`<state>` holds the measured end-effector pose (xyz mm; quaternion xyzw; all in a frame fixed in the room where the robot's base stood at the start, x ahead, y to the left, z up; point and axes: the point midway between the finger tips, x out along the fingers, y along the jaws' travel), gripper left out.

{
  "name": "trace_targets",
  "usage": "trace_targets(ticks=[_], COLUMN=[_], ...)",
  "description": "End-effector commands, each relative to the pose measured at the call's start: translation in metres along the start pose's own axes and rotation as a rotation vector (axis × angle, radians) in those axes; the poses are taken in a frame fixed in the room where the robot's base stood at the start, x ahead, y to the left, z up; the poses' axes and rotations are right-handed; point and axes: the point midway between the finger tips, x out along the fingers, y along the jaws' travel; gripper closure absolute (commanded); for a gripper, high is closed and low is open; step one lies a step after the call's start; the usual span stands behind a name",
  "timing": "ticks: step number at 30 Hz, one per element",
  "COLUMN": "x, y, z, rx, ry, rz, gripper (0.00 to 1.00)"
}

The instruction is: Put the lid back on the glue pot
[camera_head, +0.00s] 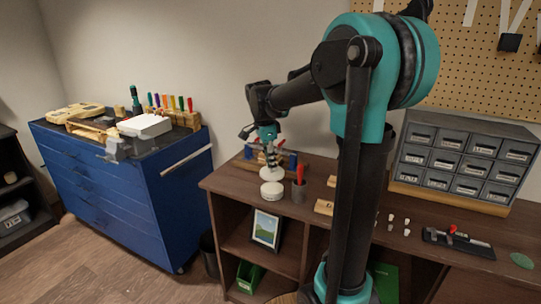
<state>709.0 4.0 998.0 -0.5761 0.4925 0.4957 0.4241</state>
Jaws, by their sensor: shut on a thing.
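My gripper (271,163) points down over the left end of the brown bench (225,183). It is shut on a pale round thing, seemingly the lid (270,174). A pale, squat round pot (272,191), seemingly the glue pot, stands on the bench directly below the lid in this view. The lid looks a little above the pot, with a narrow darker gap between them. The pot's opening is too small and too covered to make out. My arm hides part of the bench to the right.
A grey cup with a red-handled tool (299,186) stands close to the right of the pot. A rack with blue and red items (288,160) is behind. Small drawers (465,155) stand at the right. A blue tool cabinet (130,195) is at the left.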

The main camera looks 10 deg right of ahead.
Motion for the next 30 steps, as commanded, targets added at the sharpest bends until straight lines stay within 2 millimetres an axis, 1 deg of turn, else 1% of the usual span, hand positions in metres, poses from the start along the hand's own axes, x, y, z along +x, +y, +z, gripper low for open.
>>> trace_targets(ticks=[5, 15, 21, 30], x=[0.010, 0.040, 0.054, 0.062], y=[0.000, 0.000, -0.001, 0.000], z=[0.002, 0.006, 0.008, 0.009], rx=[0.000, 0.000, 0.000, 0.000], ry=[0.000, 0.000, 0.000, 0.000], rz=[0.000, 0.000, 0.000, 0.000], gripper=[1.00, 1.00, 1.00, 1.00])
